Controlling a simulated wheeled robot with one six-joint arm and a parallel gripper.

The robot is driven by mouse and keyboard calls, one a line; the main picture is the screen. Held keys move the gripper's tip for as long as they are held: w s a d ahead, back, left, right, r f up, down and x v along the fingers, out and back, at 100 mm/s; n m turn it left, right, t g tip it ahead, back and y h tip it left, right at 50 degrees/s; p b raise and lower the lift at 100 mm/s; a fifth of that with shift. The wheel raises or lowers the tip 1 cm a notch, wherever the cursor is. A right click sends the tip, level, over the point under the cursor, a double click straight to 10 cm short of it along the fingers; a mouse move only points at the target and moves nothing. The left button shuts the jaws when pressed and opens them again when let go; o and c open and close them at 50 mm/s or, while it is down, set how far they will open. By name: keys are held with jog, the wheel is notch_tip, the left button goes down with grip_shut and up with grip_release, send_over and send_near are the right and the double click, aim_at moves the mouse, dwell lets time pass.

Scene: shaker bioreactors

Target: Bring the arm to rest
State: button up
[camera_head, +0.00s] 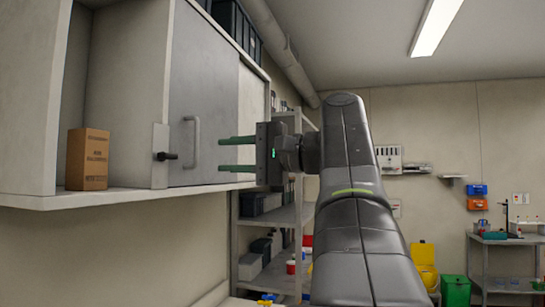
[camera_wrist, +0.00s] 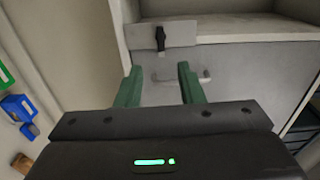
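My gripper (camera_head: 237,154) is raised in the middle of the head view, its two green fingers pointing left toward the wall cabinet (camera_head: 105,199). The fingers are apart, with nothing between them. In the wrist view, my gripper (camera_wrist: 158,85) also shows open, with the grey cabinet door and its handle (camera_wrist: 190,76) beyond the fingers. In the head view the door handle (camera_head: 191,143) is left of the fingertips, which look apart from it.
A brown box (camera_head: 87,160) stands in the cabinet's open left part. A black latch knob (camera_head: 166,156) sticks out beside the door. A shelf rack (camera_head: 268,218) stands behind my arm. A side table (camera_head: 508,240), a green bin (camera_head: 455,290) and a yellow container (camera_head: 424,264) are at right.

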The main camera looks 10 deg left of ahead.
aim_at(171, 156)
jog(key=shift+a, duration=0.1)
dwell(0.4)
jog(key=shift+w+a+p, duration=0.2)
jog(key=shift+a+p, duration=0.25)
jog(key=shift+a, duration=1.8)
jog(key=shift+w+a+p, duration=0.15)
jog(key=shift+a+p, duration=0.3)
jog(key=shift+a, duration=1.8)
jog(key=shift+w+a+p, duration=0.2)
jog(key=shift+a+p, duration=0.25)
jog(key=shift+a, duration=1.8)
jog(key=shift+d, duration=0.1)
